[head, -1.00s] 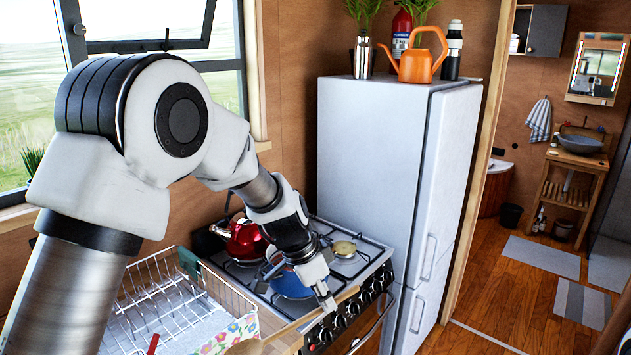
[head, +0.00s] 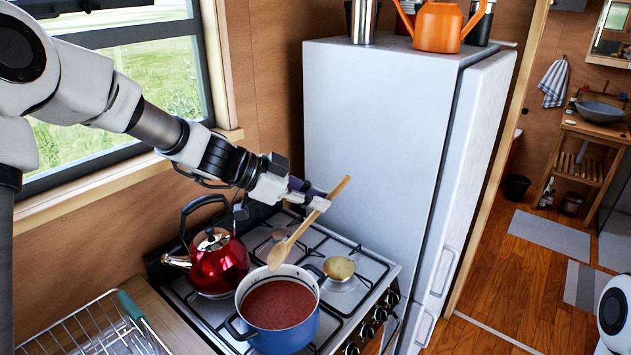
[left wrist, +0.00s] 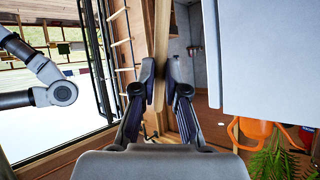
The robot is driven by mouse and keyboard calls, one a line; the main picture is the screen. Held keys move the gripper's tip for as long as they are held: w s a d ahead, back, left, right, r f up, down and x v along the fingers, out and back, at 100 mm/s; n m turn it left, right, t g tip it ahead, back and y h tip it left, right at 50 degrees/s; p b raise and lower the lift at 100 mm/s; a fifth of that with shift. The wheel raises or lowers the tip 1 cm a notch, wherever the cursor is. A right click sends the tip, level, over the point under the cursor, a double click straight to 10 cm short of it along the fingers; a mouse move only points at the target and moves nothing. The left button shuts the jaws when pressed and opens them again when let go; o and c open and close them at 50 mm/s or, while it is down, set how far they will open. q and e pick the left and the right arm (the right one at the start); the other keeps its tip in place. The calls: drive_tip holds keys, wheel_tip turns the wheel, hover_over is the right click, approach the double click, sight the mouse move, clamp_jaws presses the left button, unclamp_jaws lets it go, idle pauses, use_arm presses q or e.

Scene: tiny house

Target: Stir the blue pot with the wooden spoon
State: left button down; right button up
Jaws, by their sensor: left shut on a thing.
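The blue pot (head: 284,322) stands on the front left of the stove and holds a dark red sauce (head: 279,303). The wooden spoon (head: 325,206) slants through the air above the stove. Its bowl points down and left, just above the pot's far rim, and its handle end points up and right. My left gripper (head: 318,199) is shut on the spoon's handle, above and behind the pot. In the left wrist view the handle (left wrist: 162,50) shows between the two fingers. My right gripper is not in view.
A red kettle (head: 218,262) stands on the burner left of the pot. A white fridge (head: 385,130) rises close behind. A wire dish rack (head: 95,330) is at the lower left.

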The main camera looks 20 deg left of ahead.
use_arm(q)
drive_tip(key=s+d, duration=0.2)
drive_tip(key=s, duration=0.2)
drive_tip(key=a+f+b+x, duration=0.1)
drive_tip(key=b+x, duration=0.3)
drive_tip(key=x, duration=0.3)
drive_tip(key=s+a+f+b, duration=0.1)
drive_tip(key=a+f+b, duration=0.5)
drive_tip(key=f+b, duration=0.3)
drive_tip(key=shift+s+f+b, duration=0.2)
drive_tip(key=shift+s+b, duration=0.15)
drive_tip(key=shift+b, duration=1.1)
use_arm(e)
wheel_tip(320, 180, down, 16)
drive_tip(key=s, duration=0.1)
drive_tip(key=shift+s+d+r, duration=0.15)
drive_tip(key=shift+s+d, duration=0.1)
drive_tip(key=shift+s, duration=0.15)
use_arm(q)
drive_tip(key=f+b, duration=0.2)
drive_tip(key=b, duration=0.1)
drive_tip(key=shift+b, duration=0.3)
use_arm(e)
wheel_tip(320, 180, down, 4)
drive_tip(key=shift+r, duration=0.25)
